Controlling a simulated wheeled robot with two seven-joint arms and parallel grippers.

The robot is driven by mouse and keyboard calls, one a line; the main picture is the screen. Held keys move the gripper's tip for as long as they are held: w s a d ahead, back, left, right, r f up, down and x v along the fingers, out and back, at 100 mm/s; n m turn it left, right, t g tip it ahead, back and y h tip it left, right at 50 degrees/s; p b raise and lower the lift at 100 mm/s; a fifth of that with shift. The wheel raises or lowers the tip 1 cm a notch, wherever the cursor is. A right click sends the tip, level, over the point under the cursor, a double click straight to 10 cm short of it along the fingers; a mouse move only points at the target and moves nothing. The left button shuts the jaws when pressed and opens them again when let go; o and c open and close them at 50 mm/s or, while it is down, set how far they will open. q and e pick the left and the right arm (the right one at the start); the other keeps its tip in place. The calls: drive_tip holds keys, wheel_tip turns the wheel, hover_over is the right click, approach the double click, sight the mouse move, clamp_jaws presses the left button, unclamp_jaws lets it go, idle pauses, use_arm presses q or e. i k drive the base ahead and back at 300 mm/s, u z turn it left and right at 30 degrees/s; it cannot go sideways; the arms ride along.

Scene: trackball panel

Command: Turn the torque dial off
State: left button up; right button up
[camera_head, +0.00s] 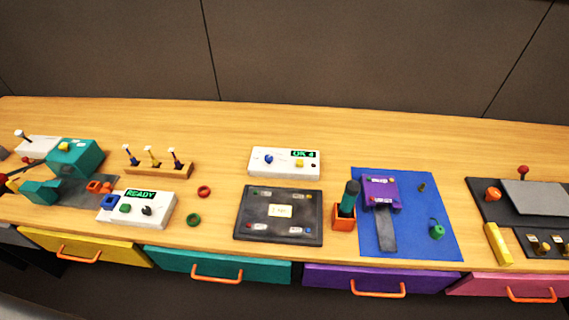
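No label that I can read marks the torque dial, so I cannot tell which knob it is. A white box (256,172) at the back middle has a lit display reading something like "OK 4", with a blue knob (268,160), a yellow knob (300,163) and a small dark knob. A second white box (157,222) at the front left has a green display reading "READY", with a blue part (108,202), a green knob (125,208) and a black knob (146,211). Their settings are too small to read. Neither of my grippers shows.
A dark panel (270,238) lies mid-table, with an orange holder (344,224) beside it. A purple device (380,191) is on a blue mat (415,182). Teal machinery (76,157) stands left; dark panels (490,212) lie right. Coloured drawers (219,266) line the front. The back strip is clear.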

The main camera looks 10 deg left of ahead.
sight(268, 158)
drive_tip(key=u, duration=0.85)
drive_tip(key=k, duration=0.65)
drive_tip(key=z, duration=1.35)
